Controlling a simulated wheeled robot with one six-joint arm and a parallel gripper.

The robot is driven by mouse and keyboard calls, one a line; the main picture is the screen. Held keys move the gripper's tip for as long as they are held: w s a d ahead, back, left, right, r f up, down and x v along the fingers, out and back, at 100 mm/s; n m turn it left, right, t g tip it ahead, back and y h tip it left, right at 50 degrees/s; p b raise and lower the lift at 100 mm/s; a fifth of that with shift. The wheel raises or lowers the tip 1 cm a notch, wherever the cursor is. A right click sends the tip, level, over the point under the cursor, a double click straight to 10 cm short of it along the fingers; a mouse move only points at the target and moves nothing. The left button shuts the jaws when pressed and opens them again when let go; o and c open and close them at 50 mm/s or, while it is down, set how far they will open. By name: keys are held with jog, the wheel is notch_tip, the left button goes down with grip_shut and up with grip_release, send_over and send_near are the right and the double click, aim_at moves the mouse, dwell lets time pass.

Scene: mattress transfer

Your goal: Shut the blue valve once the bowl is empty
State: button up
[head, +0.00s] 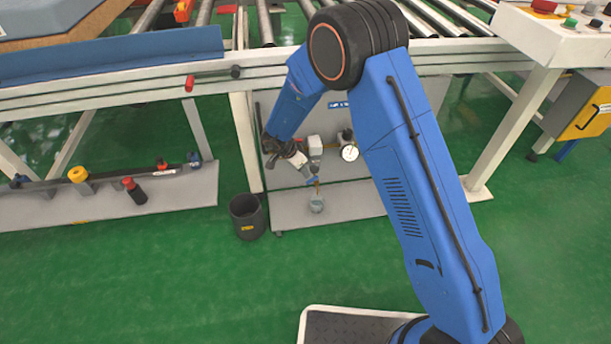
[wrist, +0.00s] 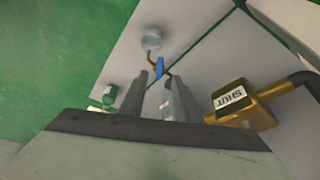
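The blue valve (head: 312,181) is a small blue handle on a thin brass drain pipe under the bench. In the wrist view the blue handle (wrist: 159,68) shows just at the tips of my gripper (wrist: 158,76). The two fingers are apart, one on each side of it; I cannot tell whether they touch it. In the head view my gripper (head: 305,167) points down toward the valve. A small grey round cup (head: 317,204) stands below the pipe, also in the wrist view (wrist: 152,40). The bowl above the valve is too small and covered to tell its contents.
A white unit (head: 314,143) and a dial gauge (head: 350,153) are close to my gripper. A brass block labelled SHUT (wrist: 240,103) lies right of the fingers. A black bin (head: 247,216) stands left on the green floor. Roller-bench legs (head: 245,140) flank the panel.

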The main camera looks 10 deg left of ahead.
jog(key=v, duration=0.9)
jog(key=shift+r, duration=0.25)
jog(key=shift+s, duration=0.15)
